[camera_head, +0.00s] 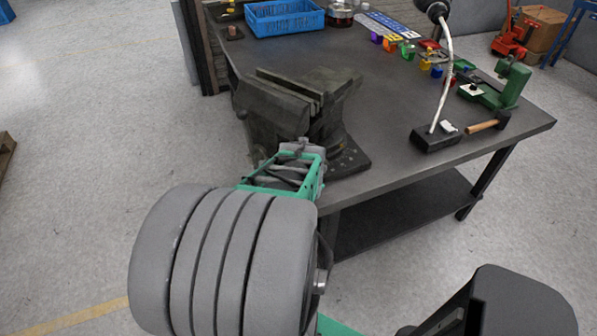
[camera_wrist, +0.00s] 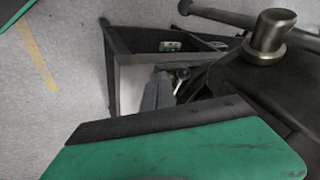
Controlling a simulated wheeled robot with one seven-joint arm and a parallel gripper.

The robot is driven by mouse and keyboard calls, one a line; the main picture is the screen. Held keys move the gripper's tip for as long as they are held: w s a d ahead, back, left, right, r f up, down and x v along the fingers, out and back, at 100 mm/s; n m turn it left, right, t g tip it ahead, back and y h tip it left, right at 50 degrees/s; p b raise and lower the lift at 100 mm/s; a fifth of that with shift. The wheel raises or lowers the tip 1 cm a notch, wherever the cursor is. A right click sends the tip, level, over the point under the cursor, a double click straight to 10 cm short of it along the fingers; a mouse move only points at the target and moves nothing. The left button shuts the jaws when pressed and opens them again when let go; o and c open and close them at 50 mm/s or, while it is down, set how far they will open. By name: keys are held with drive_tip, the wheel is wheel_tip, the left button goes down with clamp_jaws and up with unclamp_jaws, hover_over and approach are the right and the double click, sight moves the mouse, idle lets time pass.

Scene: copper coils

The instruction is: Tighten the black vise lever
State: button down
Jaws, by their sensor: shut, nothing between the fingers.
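The dark grey vise (camera_head: 290,105) is mounted at the near left corner of the workbench in the head view.
The dark workbench (camera_head: 400,115) holds a blue crate (camera_head: 284,19) at the back, colored small bins (camera_head: 390,43), a lamp base (camera_head: 436,138), a hammer (camera_head: 490,123) and a green tool (camera_head: 512,85) on the right.

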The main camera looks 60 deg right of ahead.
drive_tip(key=a+r+p, duration=0.4)
drive_tip(key=r+p, duration=0.1)
drive_tip(key=r, duration=0.2)
drive_tip(key=shift+a+r+p, duration=0.2)
drive_tip(key=shift+a+p, duration=0.15)
